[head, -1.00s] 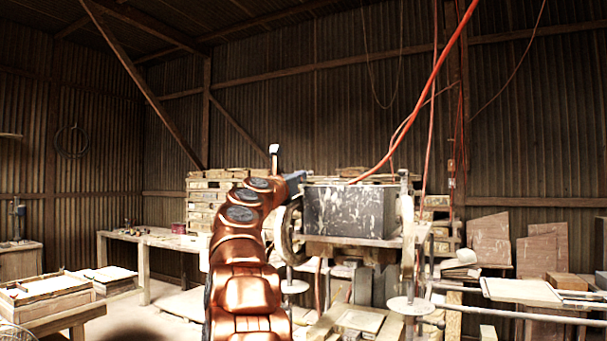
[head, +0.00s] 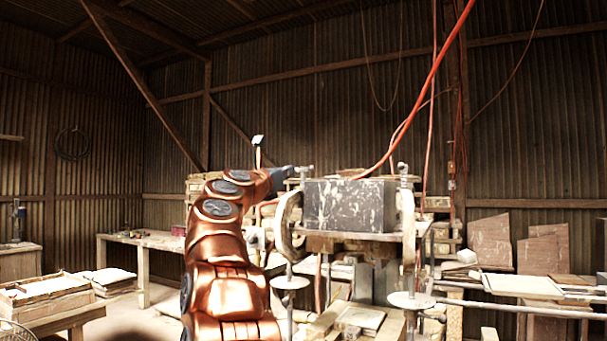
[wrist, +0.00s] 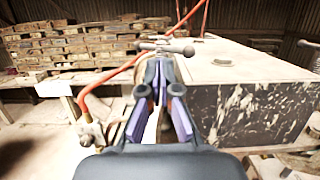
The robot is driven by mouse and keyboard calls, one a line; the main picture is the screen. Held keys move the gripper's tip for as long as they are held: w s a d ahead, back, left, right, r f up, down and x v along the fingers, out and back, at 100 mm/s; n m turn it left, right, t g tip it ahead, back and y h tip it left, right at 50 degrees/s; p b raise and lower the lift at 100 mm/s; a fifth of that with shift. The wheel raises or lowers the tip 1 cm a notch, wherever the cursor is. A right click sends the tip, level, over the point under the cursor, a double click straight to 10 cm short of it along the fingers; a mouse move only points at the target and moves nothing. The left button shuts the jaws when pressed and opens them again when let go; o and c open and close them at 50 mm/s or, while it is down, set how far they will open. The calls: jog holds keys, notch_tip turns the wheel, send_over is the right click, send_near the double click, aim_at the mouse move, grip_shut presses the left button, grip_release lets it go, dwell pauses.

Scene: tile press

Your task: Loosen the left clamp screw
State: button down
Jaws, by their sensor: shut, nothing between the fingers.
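The left clamp screw (head: 305,170) stands at the top of the left clamp (head: 288,228), beside the grey block of the press (head: 350,206). In the wrist view the screw (wrist: 167,46) shows as a metal cross handle just beyond my fingertips. My gripper (head: 287,174) comes in from the left at about the height of the screw head. In the wrist view my gripper (wrist: 158,68) has its dark and purple fingers drawn together at the tips, with nothing held. Whether the tips touch the screw I cannot tell.
The right clamp screw (head: 403,172) stands at the block's other side. An orange hose (head: 430,80) hangs over the press, and a red hose (wrist: 120,72) runs left of my fingers. Stacked pallets (wrist: 70,50) stand behind. A workbench (head: 150,240) is at the left.

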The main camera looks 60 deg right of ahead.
jog(key=shift+s+a+b, duration=0.15)
jog(key=shift+a+b, duration=0.8)
jog(key=shift+a, duration=1.4)
